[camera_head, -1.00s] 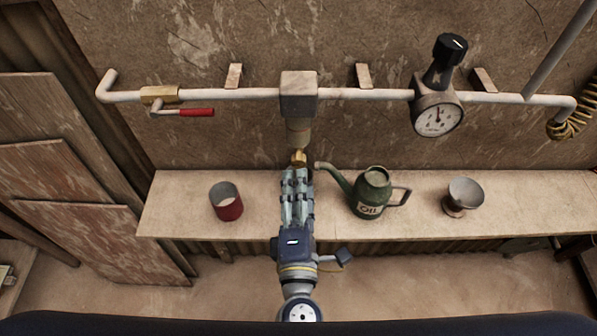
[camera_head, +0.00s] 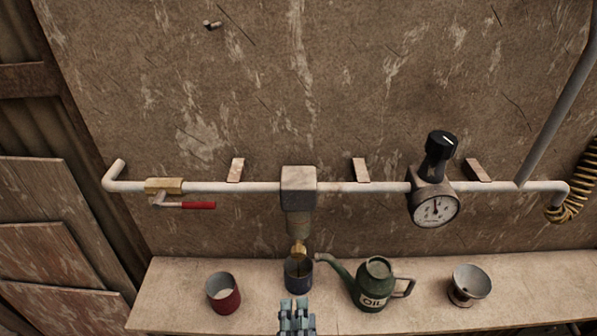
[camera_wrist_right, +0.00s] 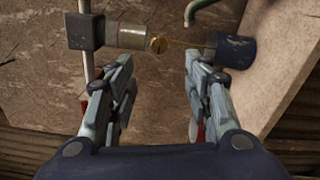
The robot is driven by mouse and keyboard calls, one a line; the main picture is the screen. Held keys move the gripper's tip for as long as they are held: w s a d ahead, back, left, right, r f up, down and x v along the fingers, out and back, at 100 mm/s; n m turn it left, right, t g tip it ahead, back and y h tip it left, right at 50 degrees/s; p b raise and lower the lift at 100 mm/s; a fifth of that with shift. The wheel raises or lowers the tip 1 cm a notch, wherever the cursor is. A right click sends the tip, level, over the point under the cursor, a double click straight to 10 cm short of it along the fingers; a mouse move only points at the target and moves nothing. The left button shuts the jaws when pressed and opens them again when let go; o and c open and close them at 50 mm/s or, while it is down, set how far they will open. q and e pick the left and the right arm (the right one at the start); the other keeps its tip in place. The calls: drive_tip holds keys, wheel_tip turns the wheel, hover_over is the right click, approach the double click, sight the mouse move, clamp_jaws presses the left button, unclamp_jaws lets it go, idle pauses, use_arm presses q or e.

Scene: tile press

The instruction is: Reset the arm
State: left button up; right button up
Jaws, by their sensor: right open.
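My right gripper (camera_head: 297,318) is at the bottom middle of the head view, in front of the shelf. In the right wrist view its two fingers (camera_wrist_right: 157,75) are apart with nothing held between them. A dark blue cup (camera_head: 298,274) stands on the shelf, below the brass nozzle (camera_head: 298,249), apart from the fingertips. The cup also shows in the wrist view (camera_wrist_right: 236,50), where a thin amber line runs between nozzle and cup. My left gripper is not in view.
A red cup (camera_head: 223,293), a green oil can (camera_head: 371,284) and a metal funnel-shaped cup (camera_head: 469,284) stand on the shelf (camera_head: 430,309). Above runs a white pipe (camera_head: 250,188) with a red-handled valve (camera_head: 190,205) and a pressure gauge (camera_head: 435,209). Boards lean at left.

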drive_tip(key=d+f+m+g+h, duration=0.2)
drive_tip(key=d+f+m+g, duration=0.4)
drive_tip(key=d, duration=0.4)
drive_tip(key=d+f+m+g+h, duration=0.35)
drive_tip(key=d+f+m, duration=0.3)
drive_tip(key=d, duration=0.35)
drive_tip(key=s+m+g+y, duration=0.5)
drive_tip(key=s+m+y, duration=0.1)
drive_tip(key=s, duration=0.2)
wheel_tip(320, 180, down, 32)
drive_tip(key=s+g+b, duration=0.1)
drive_tip(key=s+b, duration=0.1)
drive_tip(key=b, duration=0.2)
drive_tip(key=s+d+f+g+b, duration=0.1)
drive_tip(key=s+d+f+b, duration=0.1)
drive_tip(key=s+f, duration=1.4)
wheel_tip(320, 180, down, 2)
drive_tip(key=shift+d+b, duration=0.4)
drive_tip(key=shift+d, duration=0.35)
